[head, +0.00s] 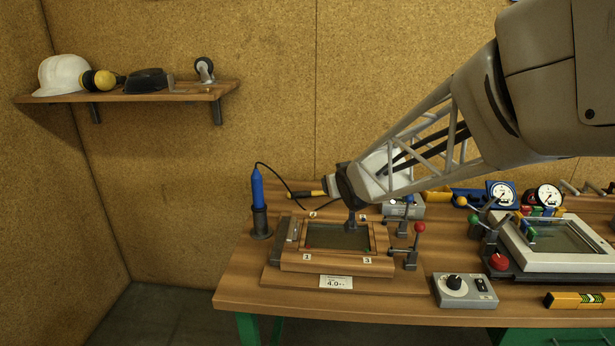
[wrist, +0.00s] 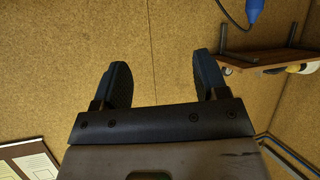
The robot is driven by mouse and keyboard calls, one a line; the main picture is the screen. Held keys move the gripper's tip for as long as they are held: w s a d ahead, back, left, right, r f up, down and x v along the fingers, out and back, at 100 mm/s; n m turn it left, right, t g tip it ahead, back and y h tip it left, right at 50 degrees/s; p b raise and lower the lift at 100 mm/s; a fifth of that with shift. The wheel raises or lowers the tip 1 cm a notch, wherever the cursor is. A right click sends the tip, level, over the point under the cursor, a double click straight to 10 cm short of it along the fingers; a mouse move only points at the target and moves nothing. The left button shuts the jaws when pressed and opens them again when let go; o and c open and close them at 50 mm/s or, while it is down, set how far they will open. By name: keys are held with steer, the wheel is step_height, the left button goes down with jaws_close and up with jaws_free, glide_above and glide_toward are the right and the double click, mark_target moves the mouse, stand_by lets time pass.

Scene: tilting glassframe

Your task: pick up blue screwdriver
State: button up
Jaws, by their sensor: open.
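The blue screwdriver (head: 258,189) stands upright in a black holder (head: 260,222) at the left end of the workbench, with a black cable looping from its top. In the wrist view, part of a blue body with a cable, likely the same screwdriver (wrist: 254,10), shows at the top right edge. My gripper (head: 345,186) is to the right of the screwdriver in the head view, above the glass frame, and apart from it. The wrist view shows my gripper's two black fingers (wrist: 163,82) spread apart with nothing between them, facing the cork wall.
A wooden frame with glass (head: 330,262) sits on the bench (head: 390,309) below my gripper. A control box (head: 465,290), gauges (head: 502,194) and a second, white-edged frame (head: 575,263) stand to the right. A wall shelf (head: 130,96) holds a white helmet (head: 65,75).

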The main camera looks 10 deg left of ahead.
steer(key=w+a+f+n+t+y, duration=0.1)
steer(key=w+a+f+n+y, duration=0.15)
steer(key=w+a, duration=0.55)
steer(key=n+y, duration=0.2)
steer(key=y, duration=0.4)
glide_above(261, 191)
steer(key=v, duration=0.6)
step_height(261, 191, down, 4)
steer(key=shift+w+a+f+n+y, duration=0.25)
steer(key=shift+a+f, duration=0.35)
steer(key=shift+a, duration=0.2)
steer(key=f, duration=0.3)
steer(key=shift+w+d+f, duration=0.1)
steer(key=shift+w+f, duration=0.2)
steer(key=shift+w, duration=0.1)
steer(key=shift+w+d+f, duration=0.1)
steer(key=shift+d+f, duration=0.05)
steer(key=shift+f, duration=0.25)
steer(key=shift+x, duration=1.3)
steer(key=shift+x, duration=2.6)
